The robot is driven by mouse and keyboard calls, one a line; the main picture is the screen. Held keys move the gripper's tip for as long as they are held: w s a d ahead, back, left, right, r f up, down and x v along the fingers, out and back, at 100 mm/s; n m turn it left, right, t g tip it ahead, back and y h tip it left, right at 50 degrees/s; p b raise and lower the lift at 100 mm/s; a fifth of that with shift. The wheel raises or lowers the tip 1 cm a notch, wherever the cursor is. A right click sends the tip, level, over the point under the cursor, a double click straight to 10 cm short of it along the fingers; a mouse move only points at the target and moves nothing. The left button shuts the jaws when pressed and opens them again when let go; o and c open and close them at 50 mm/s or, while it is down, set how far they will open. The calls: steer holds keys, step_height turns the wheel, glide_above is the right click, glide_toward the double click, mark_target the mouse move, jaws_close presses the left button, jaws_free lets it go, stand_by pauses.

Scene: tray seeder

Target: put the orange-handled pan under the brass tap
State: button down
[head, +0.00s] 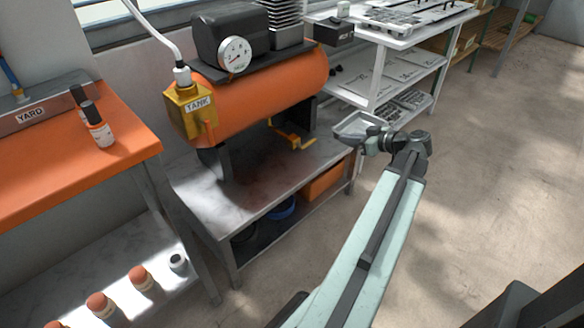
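A shallow grey pan (356,127) is in the upper middle of the head view, to the right of the orange tank. My gripper (378,141) is at its right side and appears shut on it, holding it level in the air. The pan's orange handle does not show; the gripper seems to cover it. The brass tap (291,137) sits low under the right part of the tank, above the grey bench. The pan is to the right of the tap and apart from it.
The orange tank (265,92) with a gauge stands on a grey bench (255,190), whose top is bare below the tap. White shelves (400,62) stand behind the pan. An orange table (60,160) is at left. The floor (480,190) at right is clear.

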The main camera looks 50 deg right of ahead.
steer(key=s+a+f+n+y+b, duration=0.2)
steer(key=a+f+n+y+b, duration=0.35)
steer(key=f+b, duration=0.85)
steer(key=m+h, duration=0.1)
steer(key=m, duration=0.1)
glide_above(287, 182)
steer(key=shift+g+p, duration=0.35)
steer(key=shift+g, duration=0.05)
step_height(287, 182, down, 4)
steer(key=b, duration=0.4)
steer(key=shift+r, duration=0.3)
steer(key=shift+f, duration=0.2)
steer(key=c, duration=1.7)
jaws_free()
steer(key=shift+r, duration=0.1)
